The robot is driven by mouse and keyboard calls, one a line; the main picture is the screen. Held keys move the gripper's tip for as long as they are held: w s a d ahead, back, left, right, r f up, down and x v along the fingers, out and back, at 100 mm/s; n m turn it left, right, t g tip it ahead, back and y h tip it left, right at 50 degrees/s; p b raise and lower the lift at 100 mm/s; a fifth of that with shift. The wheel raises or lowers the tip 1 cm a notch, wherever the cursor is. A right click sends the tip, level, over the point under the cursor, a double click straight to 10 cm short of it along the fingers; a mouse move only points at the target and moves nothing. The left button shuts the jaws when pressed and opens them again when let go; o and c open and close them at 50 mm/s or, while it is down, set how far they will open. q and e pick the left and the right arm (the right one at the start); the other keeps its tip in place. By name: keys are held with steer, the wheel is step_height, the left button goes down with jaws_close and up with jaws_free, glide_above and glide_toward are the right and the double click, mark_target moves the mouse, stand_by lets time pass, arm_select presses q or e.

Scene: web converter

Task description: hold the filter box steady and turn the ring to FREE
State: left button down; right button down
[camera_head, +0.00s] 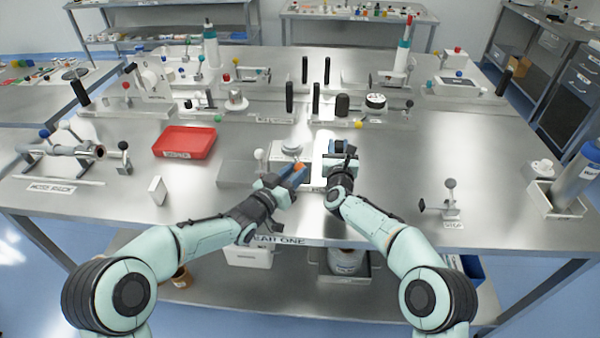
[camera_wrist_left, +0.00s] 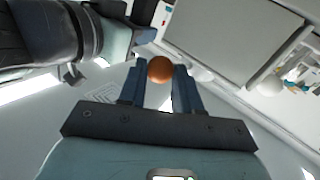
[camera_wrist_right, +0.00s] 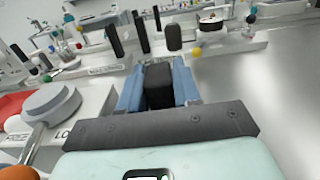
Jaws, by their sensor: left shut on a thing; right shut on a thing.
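The filter box (camera_head: 277,152) is a pale box at the front middle of the bench. A grey round ring (camera_head: 292,147) sits on top of it and also shows in the right wrist view (camera_wrist_right: 50,104). A lever runs from the ring to an orange knob (camera_wrist_left: 160,69). My left gripper (camera_head: 297,168) is shut on the orange knob, beside the box's front. My right gripper (camera_head: 341,148) is shut on a black grip (camera_wrist_right: 158,85) to the right of the ring.
A red tray (camera_head: 185,143) lies to the left. A grey plate (camera_head: 238,173) lies left of my left gripper. Several black posts and fixtures stand behind. A small stand (camera_head: 449,200) is at the right; the bench between is clear.

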arm_select(q)
steer(key=w+a+m+g+h, duration=0.1)
steer(key=a+m+g+h, duration=0.6)
steer(key=g, duration=0.2)
steer(key=shift+w+a+m+h, duration=0.3)
steer(key=shift+a, duration=0.1)
steer(key=shift+r, duration=0.1)
steer(key=shift+s+d+g, duration=0.1)
steer(key=shift+s+g, duration=0.05)
steer(key=shift+g, duration=0.15)
steer(key=c, duration=1.1)
jaws_free()
